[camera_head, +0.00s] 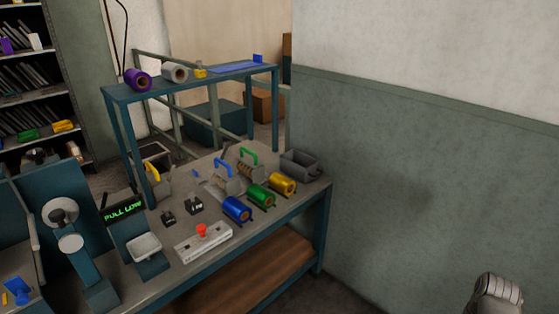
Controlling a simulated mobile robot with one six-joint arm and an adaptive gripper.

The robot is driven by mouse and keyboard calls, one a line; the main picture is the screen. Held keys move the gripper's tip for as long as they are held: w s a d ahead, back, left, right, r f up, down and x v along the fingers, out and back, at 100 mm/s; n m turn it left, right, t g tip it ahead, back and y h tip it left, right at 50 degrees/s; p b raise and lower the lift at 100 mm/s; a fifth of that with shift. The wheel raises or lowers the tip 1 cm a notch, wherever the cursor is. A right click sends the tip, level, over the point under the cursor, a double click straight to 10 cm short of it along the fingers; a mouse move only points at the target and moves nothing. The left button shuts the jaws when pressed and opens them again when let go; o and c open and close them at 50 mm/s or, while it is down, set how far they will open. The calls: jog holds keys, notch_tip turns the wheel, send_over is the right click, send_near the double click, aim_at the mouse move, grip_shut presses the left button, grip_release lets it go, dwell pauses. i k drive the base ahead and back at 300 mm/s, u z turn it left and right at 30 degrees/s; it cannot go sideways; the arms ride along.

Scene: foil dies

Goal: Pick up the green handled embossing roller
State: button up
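The green handled embossing roller (249,172) stands on the workbench (186,276), towards its back right. Its green arched handle (248,154) is on top of a greyish body, with nothing resting on it. A similar roller with a blue handle (222,165) stands close by on its left and slightly nearer. One with a yellow handle (152,171) stands further left. A grey rounded part at the bottom right edge seems to be of my own arm, far from the rollers. No gripper fingers show.
Blue (237,209), green (261,197) and gold (283,184) foil rolls stand in front of the rollers. A grey bin (301,166) is to the right. A raised shelf (190,85) runs behind. A white bar with a red knob (201,231) lies at the front.

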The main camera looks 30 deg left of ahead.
aim_at(249, 163)
jog(key=u, duration=0.15)
jog(key=i, duration=1.15)
jog(key=u, duration=0.8)
